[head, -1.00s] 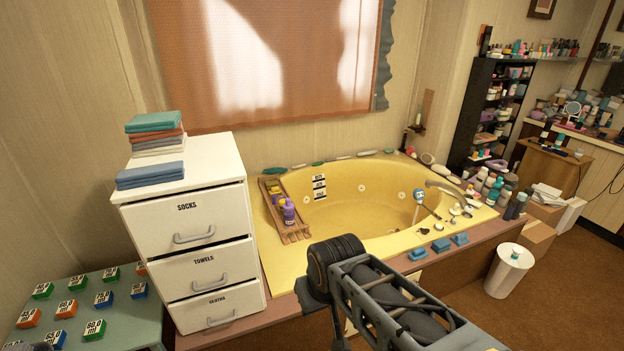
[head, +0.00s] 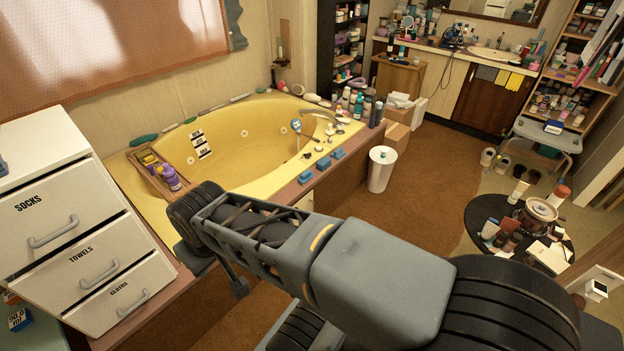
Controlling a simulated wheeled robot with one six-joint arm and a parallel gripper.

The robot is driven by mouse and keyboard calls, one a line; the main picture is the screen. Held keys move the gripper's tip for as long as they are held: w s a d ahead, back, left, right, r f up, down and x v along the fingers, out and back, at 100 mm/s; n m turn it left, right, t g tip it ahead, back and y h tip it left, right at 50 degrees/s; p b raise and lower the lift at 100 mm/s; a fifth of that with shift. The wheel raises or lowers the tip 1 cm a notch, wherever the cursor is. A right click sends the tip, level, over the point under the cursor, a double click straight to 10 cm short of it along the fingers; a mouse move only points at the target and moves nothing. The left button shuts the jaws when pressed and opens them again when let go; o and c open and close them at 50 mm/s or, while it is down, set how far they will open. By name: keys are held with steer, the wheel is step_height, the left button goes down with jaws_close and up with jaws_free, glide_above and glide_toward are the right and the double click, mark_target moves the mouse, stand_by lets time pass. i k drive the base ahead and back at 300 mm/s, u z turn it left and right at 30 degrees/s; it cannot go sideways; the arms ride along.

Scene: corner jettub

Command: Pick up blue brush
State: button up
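I cannot tell which thing the task means by the blue brush. Several small blue pieces lie in a row on the tub's front ledge: a near one (head: 307,177), a middle one (head: 323,163) and a far one (head: 337,153). They look like low blocks, too small to tell if they are brushes. My arm crosses the lower middle of the view. My gripper cannot be made out, and nothing is seen held.
A wooden rack (head: 150,170) with purple bottles lies across the tub's left end. A white drawer unit (head: 75,225) stands left. A white bin (head: 381,168) stands beyond the tub's right end. A round black table (head: 480,225) with clutter is right. Brown carpet between is clear.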

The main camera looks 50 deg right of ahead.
mark_target(307, 174)
steer(key=z, duration=1.1)
steer(key=k, duration=1.25)
steer(key=z, duration=0.25)
steer(key=i, duration=0.6)
steer(key=z, duration=0.95)
steer(key=i, duration=0.85)
steer(key=u, duration=0.6)
steer(key=i, duration=0.7)
steer(key=u, duration=1.1)
steer(key=i, duration=0.2)
steer(key=u, duration=0.2)
